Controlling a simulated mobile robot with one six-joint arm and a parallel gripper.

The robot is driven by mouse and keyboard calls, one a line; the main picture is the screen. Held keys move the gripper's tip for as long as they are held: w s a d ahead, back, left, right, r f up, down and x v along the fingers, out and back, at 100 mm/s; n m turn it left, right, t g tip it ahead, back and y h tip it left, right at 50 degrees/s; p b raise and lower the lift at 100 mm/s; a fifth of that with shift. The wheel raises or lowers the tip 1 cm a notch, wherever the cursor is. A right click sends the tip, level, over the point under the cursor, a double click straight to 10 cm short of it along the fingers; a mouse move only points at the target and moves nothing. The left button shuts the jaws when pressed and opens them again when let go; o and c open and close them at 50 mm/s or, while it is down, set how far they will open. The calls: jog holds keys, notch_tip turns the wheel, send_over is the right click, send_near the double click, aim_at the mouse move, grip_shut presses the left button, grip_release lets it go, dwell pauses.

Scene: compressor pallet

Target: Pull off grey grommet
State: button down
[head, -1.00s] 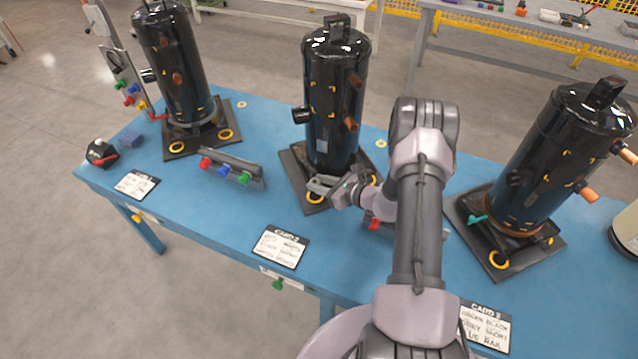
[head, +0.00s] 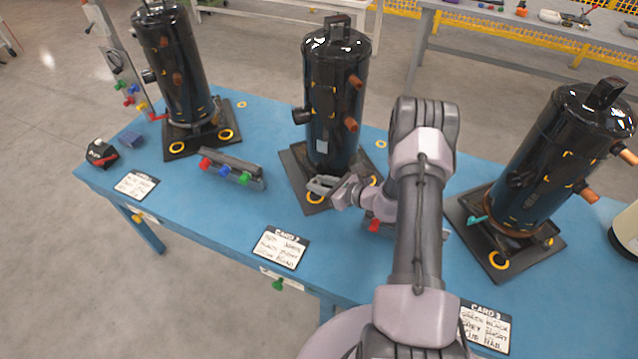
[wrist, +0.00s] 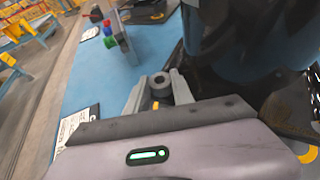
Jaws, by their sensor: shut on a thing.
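My gripper (head: 322,185) is low at the front left foot of the middle black compressor (head: 334,95). In the wrist view its two fingers (wrist: 158,92) are closed around a small grey grommet (wrist: 157,84), a short ring with a dark hole facing up. A bit of yellow shows just below the grommet between the fingers. In the head view the fingers hide the grommet, and a yellow ring (head: 315,198) shows on the base plate just beneath them. I cannot tell whether the grommet still touches the foot.
The compressor body stands close on the right in the wrist view. A rail with red, blue and green knobs (head: 232,170) lies left of the gripper. A card (head: 281,247) lies in front. Compressors stand left (head: 175,70) and right (head: 553,150). The blue table (head: 215,215) is clear between rail and card.

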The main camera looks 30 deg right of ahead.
jog(key=shift+r, duration=0.25)
jog(key=shift+r+p, duration=1.95)
jog(key=shift+r, duration=1)
